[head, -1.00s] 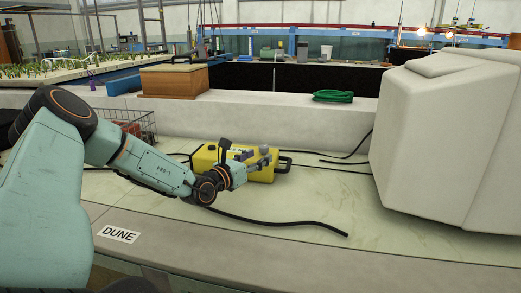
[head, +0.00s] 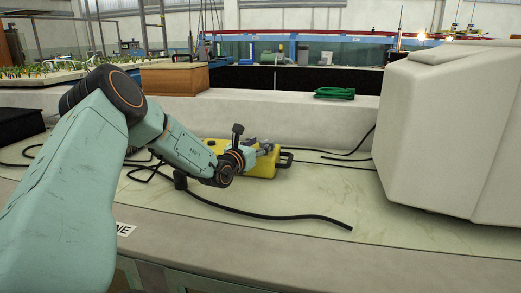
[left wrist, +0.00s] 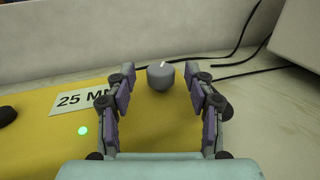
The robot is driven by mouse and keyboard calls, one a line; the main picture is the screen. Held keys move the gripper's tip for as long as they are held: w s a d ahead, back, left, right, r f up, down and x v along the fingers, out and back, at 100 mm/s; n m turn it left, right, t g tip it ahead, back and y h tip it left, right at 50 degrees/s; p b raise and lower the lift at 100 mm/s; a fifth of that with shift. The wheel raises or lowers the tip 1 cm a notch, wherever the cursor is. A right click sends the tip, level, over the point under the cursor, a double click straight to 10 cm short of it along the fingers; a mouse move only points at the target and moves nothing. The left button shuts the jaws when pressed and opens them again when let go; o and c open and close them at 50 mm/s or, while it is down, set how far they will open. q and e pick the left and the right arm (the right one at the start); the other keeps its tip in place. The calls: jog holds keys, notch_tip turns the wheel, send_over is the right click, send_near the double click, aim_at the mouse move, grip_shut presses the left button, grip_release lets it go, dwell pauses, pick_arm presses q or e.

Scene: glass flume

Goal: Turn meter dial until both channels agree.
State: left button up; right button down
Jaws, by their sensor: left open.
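The yellow meter box (head: 262,168) sits on the pale bench, partly hidden behind my left arm; its top also fills much of the left wrist view (left wrist: 45,140). Its grey round dial (left wrist: 161,79) has a white mark near its far edge. My left gripper (left wrist: 159,92) is open, with one finger on each side of the dial and a visible gap to it on both sides. In the head view the left gripper (head: 265,148) is over the meter, and the dial cannot be made out. A "25 MM" label (left wrist: 84,98) and a lit green lamp (left wrist: 82,131) show on the meter. My right gripper is not in view.
A black cable (head: 270,212) lies along the bench in front of the meter. A large pale block-like housing (head: 440,130) stands to the right. A low wall behind carries a wooden box (head: 175,80) and a green coiled item (head: 333,93). Bench between meter and housing is mostly clear.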

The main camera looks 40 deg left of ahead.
pick_arm(q)
jog(key=shift+w, duration=0.15)
grip_shut()
dwell(0.5)
jog(key=shift+a+h, duration=0.15)
jog(key=shift+h, duration=0.15)
jog(key=m+h+b, duration=0.2)
jog(key=h, duration=0.1)
jog(key=m+h+b, duration=0.1)
jog(key=h+b, duration=0.1)
jog(key=shift+a+f+m, duration=0.1)
jog(key=shift+a+m, duration=0.2)
jog(key=shift+a, duration=0.05)
jog(key=shift+a+m+h+b, duration=0.1)
jog(key=shift+m+h+b, duration=0.7)
jog(key=shift+h, duration=0.8)
jog(key=shift+m+b, duration=0.3)
